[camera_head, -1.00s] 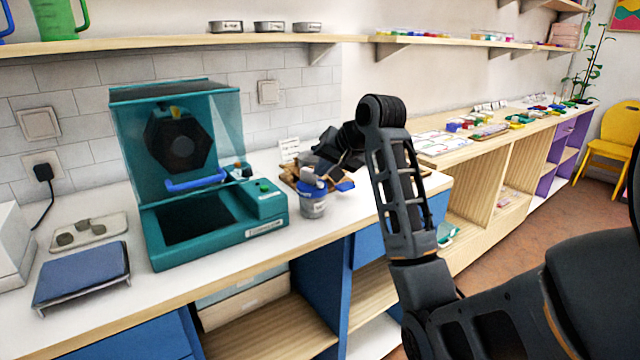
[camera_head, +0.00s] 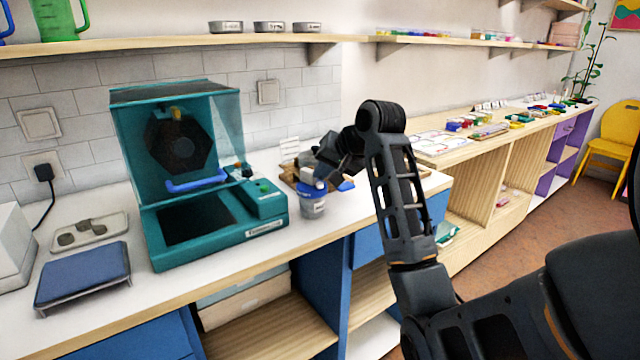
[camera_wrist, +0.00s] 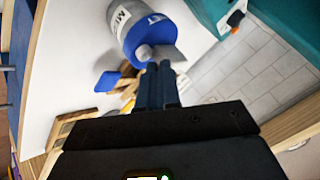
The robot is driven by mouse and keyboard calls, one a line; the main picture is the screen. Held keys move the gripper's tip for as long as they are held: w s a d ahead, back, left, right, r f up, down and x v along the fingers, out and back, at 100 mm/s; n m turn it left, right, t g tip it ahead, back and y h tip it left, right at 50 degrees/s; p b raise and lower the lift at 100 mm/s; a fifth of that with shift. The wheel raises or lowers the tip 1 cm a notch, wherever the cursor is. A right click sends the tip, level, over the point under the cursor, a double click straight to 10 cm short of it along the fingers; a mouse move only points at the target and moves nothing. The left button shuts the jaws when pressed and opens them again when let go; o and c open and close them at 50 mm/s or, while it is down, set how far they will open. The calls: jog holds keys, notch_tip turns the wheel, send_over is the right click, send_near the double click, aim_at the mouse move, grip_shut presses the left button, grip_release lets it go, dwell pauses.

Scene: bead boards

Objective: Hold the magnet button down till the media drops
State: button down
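A grey pot (camera_head: 312,207) with a blue top and a printed label stands on the white counter, right of the teal machine. It also shows in the wrist view (camera_wrist: 121,18), its label partly readable as "ME" and its blue top bearing "ET". A small pale grey knob-like piece (camera_wrist: 146,52) is on the blue top. My gripper (camera_wrist: 160,66) has its two dark fingers side by side with no clear gap, tips right at this grey piece. Whether they touch or press it I cannot tell. In the head view my wrist hides the pot's far side. No media is visibly falling.
The teal machine (camera_head: 265,228) with a raised clear cover, blue handle and green button stands close on the left. A wooden tray (camera_head: 290,182) with small items lies behind the pot. A blue-topped stand (camera_head: 82,275) is at far left. The counter's front edge is near.

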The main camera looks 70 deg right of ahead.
aim_at(322, 189)
jog(key=shift+a+f, duration=0.2)
jog(key=shift+f, duration=0.8)
dwell(0.8)
jog(key=shift+r, duration=0.15)
dwell(0.8)
jog(key=shift+w+d+r+p, duration=0.1)
jog(key=shift+d+r+p, duration=0.05)
jog(key=shift+r+p, duration=0.9)
notch_tip(322, 189, up, 5)
jog(key=p, duration=0.5)
jog(key=shift+p, duration=0.4)
jog(key=shift+f, duration=0.1)
